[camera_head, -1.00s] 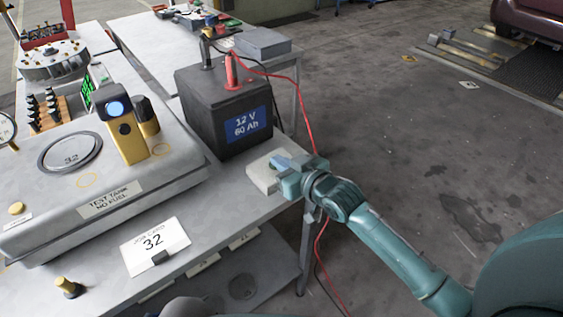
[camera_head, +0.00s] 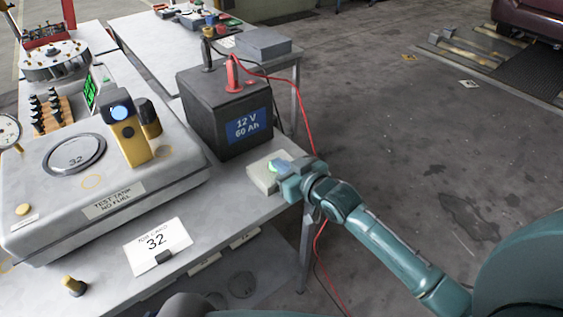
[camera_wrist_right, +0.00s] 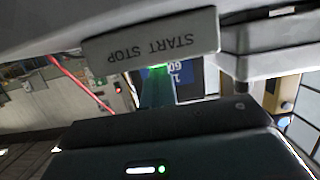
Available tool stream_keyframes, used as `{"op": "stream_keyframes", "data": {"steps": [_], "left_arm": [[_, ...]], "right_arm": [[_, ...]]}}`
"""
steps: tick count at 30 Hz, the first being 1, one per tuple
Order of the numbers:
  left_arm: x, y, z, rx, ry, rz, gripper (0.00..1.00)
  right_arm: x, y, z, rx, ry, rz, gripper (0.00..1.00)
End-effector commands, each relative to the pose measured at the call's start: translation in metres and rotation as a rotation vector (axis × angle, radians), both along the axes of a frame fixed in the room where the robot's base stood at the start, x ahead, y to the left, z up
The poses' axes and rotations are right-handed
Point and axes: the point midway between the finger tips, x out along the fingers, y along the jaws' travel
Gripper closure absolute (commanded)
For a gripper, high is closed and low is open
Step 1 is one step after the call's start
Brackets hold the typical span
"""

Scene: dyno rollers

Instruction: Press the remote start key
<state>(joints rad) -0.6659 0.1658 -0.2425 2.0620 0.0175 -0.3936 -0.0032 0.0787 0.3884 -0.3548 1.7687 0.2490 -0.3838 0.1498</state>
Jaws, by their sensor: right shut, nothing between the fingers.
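The remote start box (camera_head: 259,178) is a small pale block at the bench's right edge, in front of the battery. A green glow shows on its top beside my fingertips. In the right wrist view its label plate (camera_wrist_right: 150,45) reads START STOP upside down, with green light at its edge. My right gripper (camera_head: 281,166) is shut and empty, its tips at the box's top by the green glow. The fingers hide part of the top, so I cannot tell whether they touch or press the key. My left gripper is not in view.
The black battery (camera_head: 205,120) with red and black leads stands behind the box. A red cable (camera_head: 308,115) hangs past the bench edge. The test tank (camera_head: 45,205) and a job card (camera_head: 158,246) marked 32 are to the left. Open floor lies right.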

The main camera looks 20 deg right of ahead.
Motion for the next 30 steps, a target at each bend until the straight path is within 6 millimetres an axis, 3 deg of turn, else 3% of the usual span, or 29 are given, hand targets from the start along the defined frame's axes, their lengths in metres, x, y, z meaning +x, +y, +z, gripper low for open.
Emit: {"op": "stream_keyframes", "data": {"steps": [1, 4, 6, 15, 21, 30], "left_arm": [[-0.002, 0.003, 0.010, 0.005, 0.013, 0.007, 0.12], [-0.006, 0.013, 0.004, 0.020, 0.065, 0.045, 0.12], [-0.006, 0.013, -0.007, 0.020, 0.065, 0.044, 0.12], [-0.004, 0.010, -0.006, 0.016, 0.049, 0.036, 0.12], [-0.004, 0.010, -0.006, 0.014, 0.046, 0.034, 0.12], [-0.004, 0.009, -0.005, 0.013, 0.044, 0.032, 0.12]], "right_arm": [[0.002, 0.000, 0.018, 0.000, -0.003, -0.001, 1.00], [0.007, -0.001, 0.040, 0.002, -0.014, -0.001, 1.00], [-0.010, -0.007, 0.031, 0.002, -0.011, 0.000, 1.00], [-0.066, -0.027, 0.049, 0.004, -0.018, 0.000, 1.00], [-0.082, -0.033, 0.055, 0.005, -0.020, 0.000, 1.00], [-0.084, -0.034, 0.057, 0.006, -0.022, -0.001, 1.00]]}}
